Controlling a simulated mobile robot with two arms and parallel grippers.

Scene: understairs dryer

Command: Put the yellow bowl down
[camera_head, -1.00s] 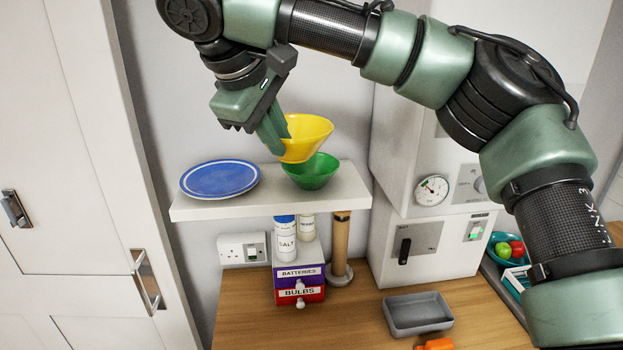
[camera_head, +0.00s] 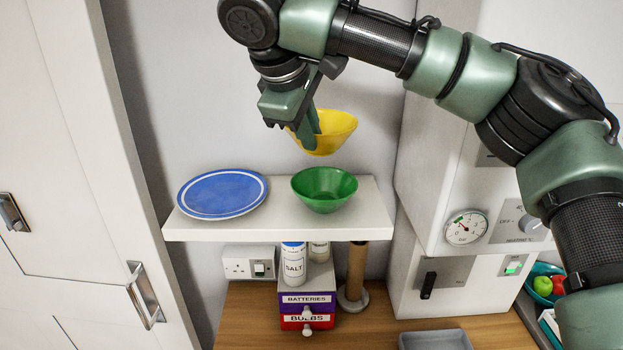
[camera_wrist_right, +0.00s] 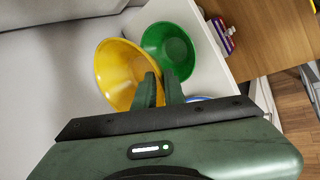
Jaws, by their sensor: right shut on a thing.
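The yellow bowl (camera_head: 336,133) is held in the air by my right gripper (camera_head: 312,135), which is shut on its left rim. It hangs above the green bowl (camera_head: 325,190), with a clear gap between them in the head view. The green bowl stands upright on the white shelf (camera_head: 375,215), right of the blue plate (camera_head: 222,194). In the right wrist view the fingers (camera_wrist_right: 160,92) grip the edge of the yellow bowl (camera_wrist_right: 120,75). The green bowl (camera_wrist_right: 168,50) shows beyond it. My left gripper is not in view.
Below the shelf stand a salt container (camera_head: 295,265) and small labelled drawers (camera_head: 306,306) on the wooden counter. A white unit with a dial (camera_head: 466,227) stands to the right. Little bare shelf is left, mainly at the right end and front edge.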

